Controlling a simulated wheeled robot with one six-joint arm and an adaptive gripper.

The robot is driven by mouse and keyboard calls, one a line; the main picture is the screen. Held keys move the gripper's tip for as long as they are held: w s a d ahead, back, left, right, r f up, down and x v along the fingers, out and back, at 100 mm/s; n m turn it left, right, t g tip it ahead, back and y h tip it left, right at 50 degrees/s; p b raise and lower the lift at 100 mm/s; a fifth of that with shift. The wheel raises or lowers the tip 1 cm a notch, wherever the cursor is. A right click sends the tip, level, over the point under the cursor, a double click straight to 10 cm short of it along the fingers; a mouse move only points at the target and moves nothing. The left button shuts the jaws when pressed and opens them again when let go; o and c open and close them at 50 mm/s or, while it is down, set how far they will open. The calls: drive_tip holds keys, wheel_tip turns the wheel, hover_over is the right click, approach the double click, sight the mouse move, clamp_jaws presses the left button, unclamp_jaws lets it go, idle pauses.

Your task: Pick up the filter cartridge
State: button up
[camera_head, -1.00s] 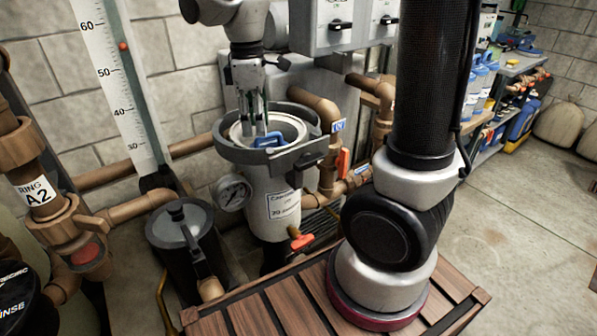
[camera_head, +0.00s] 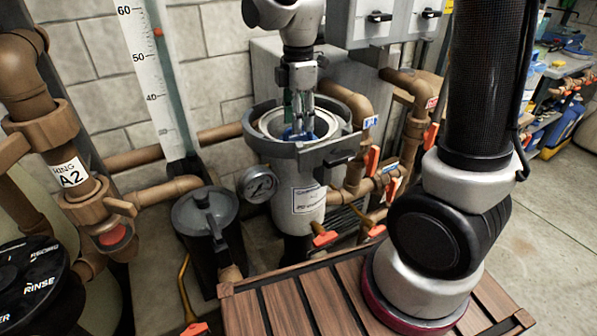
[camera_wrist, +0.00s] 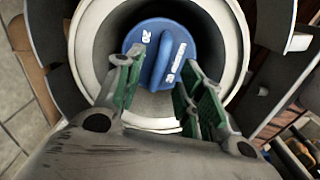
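The filter cartridge shows as a blue round cap with a raised handle bar (camera_wrist: 162,58), sitting down inside a round grey housing (camera_head: 310,208). The cap also shows in the head view (camera_head: 299,136), partly behind my fingers. My gripper (camera_head: 300,124) points down into the housing's open mouth, over the cap. In the wrist view my gripper (camera_wrist: 160,80) has its two green-padded fingers apart, one on each side of the handle's line. No firm contact with the handle is visible. The cartridge's body below the cap is hidden.
The housing's pale rim (camera_wrist: 235,55) rings the fingers closely. A pressure gauge (camera_head: 257,185) and brown pipes (camera_head: 350,105) stand beside the housing. A dark lidded canister (camera_head: 205,215) is at left. A slatted wooden top (camera_head: 300,300) lies in front.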

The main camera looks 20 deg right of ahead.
wheel_tip(320, 180, down, 3)
drive_tip(key=shift+f, duration=0.2)
clamp_jaws()
